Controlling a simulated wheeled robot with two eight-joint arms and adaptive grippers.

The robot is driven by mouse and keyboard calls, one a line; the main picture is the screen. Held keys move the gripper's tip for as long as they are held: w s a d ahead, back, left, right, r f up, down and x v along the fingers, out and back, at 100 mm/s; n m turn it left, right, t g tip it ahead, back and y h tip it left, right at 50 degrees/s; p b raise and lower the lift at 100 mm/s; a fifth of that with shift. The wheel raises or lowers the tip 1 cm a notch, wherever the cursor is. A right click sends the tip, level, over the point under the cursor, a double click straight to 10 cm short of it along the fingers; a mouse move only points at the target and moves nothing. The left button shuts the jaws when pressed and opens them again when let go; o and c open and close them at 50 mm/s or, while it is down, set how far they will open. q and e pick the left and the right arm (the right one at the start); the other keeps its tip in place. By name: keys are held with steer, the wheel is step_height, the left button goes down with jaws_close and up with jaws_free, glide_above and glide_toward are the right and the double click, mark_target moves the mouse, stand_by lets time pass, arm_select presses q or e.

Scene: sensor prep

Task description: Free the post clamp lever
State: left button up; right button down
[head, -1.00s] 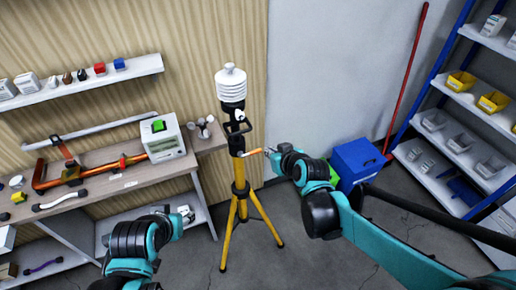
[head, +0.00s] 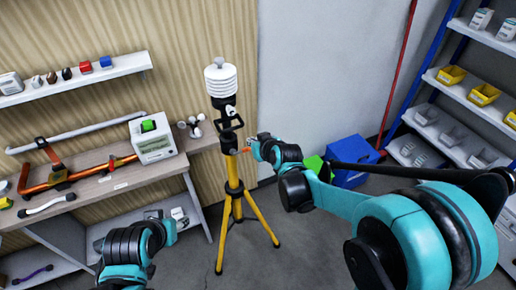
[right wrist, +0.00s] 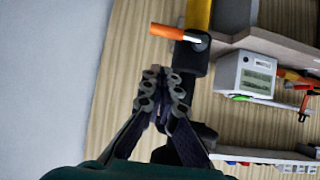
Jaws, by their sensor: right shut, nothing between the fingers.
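A yellow tripod (head: 232,206) stands on the floor, carrying a white ribbed sensor (head: 220,82) on its black-topped post. The clamp lever (head: 246,150) is a short orange handle at the post's right side. In the right wrist view the lever (right wrist: 167,31) sticks out left from the black clamp (right wrist: 194,56) below the yellow post (right wrist: 198,16). My right gripper (head: 254,145) is close to the lever's outer end. In the right wrist view my right gripper (right wrist: 163,76) is shut and empty, with the lever beyond its fingertips. My left gripper (head: 180,218) is low left of the tripod; its fingers are unclear.
A bench (head: 108,185) on the left holds a white meter (head: 153,138) and an orange-handled tool (head: 85,172). A wall shelf (head: 75,80) is above it. A blue bin (head: 352,158) and a shelf rack (head: 468,112) stand at the right. Open floor surrounds the tripod.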

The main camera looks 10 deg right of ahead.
mark_target(243, 150)
steer(key=f, duration=0.1)
steer(key=w+f+b, duration=0.1)
steer(key=f, duration=0.1)
steer(key=w+f, duration=0.1)
steer(key=shift+a+f+b, duration=0.3)
steer(key=shift+f+b, duration=0.05)
